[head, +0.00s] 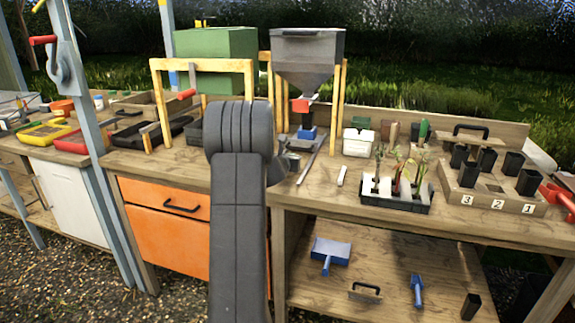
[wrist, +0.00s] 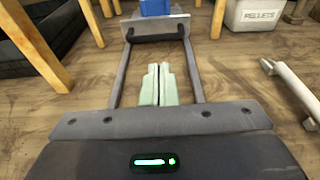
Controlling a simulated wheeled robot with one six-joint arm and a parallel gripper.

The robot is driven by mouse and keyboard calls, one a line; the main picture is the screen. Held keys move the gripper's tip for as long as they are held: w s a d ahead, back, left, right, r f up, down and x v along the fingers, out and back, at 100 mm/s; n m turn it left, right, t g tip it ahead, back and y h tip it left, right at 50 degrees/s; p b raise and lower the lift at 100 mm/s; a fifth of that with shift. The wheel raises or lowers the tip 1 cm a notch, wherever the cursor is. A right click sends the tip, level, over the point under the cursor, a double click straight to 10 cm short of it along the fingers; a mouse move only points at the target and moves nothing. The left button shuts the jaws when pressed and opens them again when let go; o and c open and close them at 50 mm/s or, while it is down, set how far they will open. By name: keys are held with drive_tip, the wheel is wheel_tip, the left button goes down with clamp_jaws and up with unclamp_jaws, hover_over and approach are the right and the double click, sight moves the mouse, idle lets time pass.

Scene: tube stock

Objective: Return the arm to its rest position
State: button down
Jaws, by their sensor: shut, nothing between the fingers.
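My gripper (wrist: 158,68) shows in the wrist view as two pale green fingers side by side, pressed together with nothing between them. They point away over the wooden bench (wrist: 225,75). In the head view my arm (head: 238,200) rises in front of the bench's left part. Its upper end is bent over near the wooden frames. The gripper itself is hidden behind the arm in that view.
A grey hopper (head: 307,60) stands over a blue block (head: 307,132). A white pellets box (head: 357,142) is beside it; it also shows in the wrist view (wrist: 255,15). Wooden posts (wrist: 40,50) rise close by. A seedling tray (head: 378,198) and numbered block (head: 490,200) are right.

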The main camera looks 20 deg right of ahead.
drive_tip(key=shift+v, duration=1.3)
